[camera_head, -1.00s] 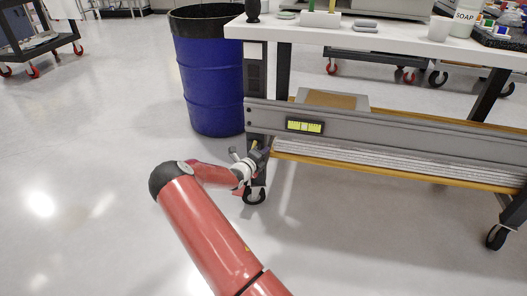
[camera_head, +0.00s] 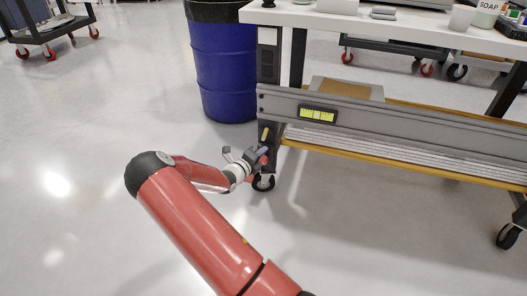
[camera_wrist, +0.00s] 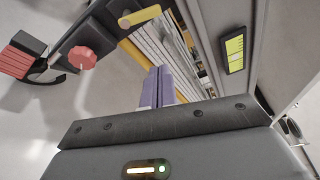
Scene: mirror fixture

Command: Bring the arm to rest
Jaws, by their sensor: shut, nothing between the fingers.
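My red arm reaches out from the bottom of the head view. Its gripper (camera_head: 264,153) is beside the lower part of the workbench's near-left leg, close to the caster; I cannot tell whether it touches the leg. In the wrist view the two purple fingers (camera_wrist: 157,88) lie together, shut and empty. They point toward the white slats and yellow edge of the bench's lower shelf.
The workbench (camera_head: 420,38) has a grey front rail (camera_head: 400,134) with a yellow label (camera_head: 318,115). A blue drum (camera_head: 225,70) stands behind and left of my gripper. A red knob (camera_wrist: 82,57) shows in the wrist view.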

